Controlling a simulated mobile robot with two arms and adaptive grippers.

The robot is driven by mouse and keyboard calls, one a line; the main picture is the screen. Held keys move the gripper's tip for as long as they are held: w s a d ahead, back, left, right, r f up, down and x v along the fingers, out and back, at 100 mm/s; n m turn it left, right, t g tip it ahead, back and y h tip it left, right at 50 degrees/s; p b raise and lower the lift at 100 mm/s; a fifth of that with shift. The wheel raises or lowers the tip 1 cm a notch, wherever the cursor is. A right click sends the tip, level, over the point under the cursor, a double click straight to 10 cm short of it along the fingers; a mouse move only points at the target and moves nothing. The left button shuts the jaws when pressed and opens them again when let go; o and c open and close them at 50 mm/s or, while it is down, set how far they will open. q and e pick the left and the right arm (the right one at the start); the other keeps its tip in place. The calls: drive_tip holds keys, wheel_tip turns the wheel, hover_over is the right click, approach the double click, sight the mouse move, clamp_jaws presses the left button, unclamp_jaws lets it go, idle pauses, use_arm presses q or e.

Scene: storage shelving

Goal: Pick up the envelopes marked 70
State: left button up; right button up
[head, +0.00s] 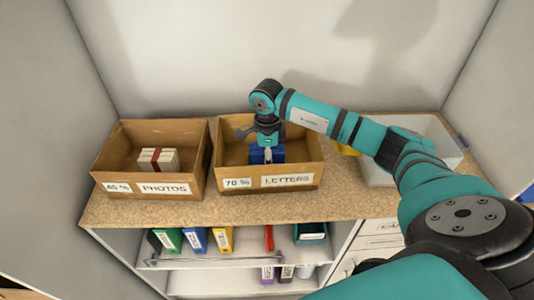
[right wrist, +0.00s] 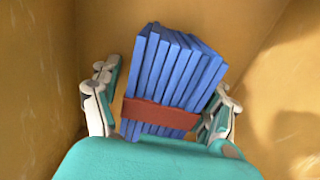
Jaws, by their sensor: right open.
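A bundle of blue envelopes (head: 278,154) held by a red-brown band sits inside the cardboard box (head: 308,168) whose labels read 70 and LETTERS. The bundle also shows close up in the right wrist view (right wrist: 170,75), leaning slightly, with its edges upward. My right gripper (head: 267,154) reaches down into this box from above. In the right wrist view its open fingers (right wrist: 165,95) stand on the left and right sides of the bundle. The right finger is very close to the bundle; contact cannot be told. My left gripper is not in view.
A PHOTOS box (head: 197,178) marked 45 or similar, holding a banded pale stack (head: 158,159), stands to the left. A clear bin (head: 440,135) stands to the right, partly behind my arm. The box walls surround my right gripper closely.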

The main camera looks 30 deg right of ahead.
drive_tip(key=c, duration=1.4)
drive_tip(key=shift+o, duration=0.2)
drive_tip(key=shift+r, duration=0.1)
